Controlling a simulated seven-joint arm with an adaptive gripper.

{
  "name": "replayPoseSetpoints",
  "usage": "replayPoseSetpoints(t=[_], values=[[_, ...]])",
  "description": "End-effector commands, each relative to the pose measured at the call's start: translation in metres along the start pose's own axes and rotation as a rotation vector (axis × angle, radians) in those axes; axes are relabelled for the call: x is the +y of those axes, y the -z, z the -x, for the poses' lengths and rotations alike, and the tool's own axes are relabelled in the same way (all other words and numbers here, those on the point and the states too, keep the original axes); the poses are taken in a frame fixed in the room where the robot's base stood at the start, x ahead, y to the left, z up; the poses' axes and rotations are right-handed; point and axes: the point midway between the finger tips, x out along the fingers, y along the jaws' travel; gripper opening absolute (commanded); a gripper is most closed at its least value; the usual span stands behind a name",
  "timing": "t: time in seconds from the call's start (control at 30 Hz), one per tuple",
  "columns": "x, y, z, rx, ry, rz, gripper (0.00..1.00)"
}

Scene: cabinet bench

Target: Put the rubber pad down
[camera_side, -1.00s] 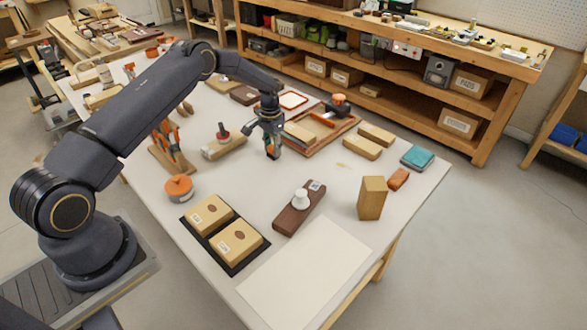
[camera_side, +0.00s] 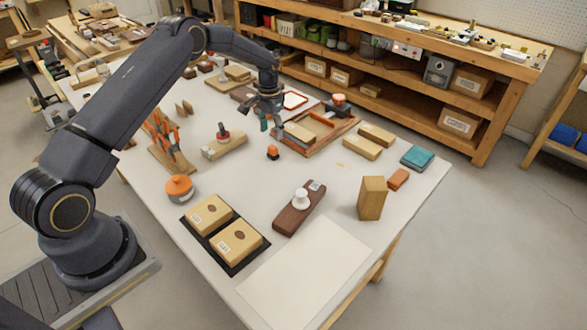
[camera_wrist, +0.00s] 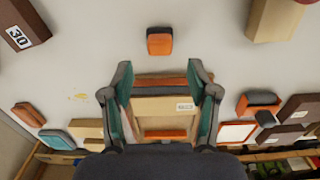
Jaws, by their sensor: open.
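A small orange-and-black block (camera_side: 272,153), which I take to be the rubber pad, sits on the white table. It also shows near the top of the wrist view (camera_wrist: 160,41), clear of my fingers. My gripper (camera_side: 270,126) is raised above the table behind it in the side view. In the wrist view my gripper (camera_wrist: 160,78) has its two teal-padded fingers spread wide, with nothing held between them. A wooden tray lies on the table below and beyond the fingers.
The wooden tray (camera_side: 345,127) is right of my gripper. A wooden block with a red-and-dark piece (camera_side: 224,147) and a tool rack (camera_side: 172,160) stand left. Orange (camera_side: 398,179) and teal (camera_side: 417,157) blocks lie right. Table around the pad is clear.

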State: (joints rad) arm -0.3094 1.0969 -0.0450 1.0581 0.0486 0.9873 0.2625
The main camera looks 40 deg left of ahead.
Motion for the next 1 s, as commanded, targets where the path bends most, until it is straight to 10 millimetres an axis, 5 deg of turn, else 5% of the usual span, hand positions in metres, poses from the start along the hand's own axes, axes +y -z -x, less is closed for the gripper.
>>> replayPoseSetpoints(t=[0.37,0.57,0.8,1.0], values=[[0.003,-0.001,0.059,0.007,0.002,-0.001,0.59],[0.035,-0.023,0.147,0.084,0.026,-0.01,0.59],[0.096,-0.119,0.264,0.23,0.049,-0.013,0.59],[0.135,-0.226,0.301,0.356,0.041,-0.009,0.59]])
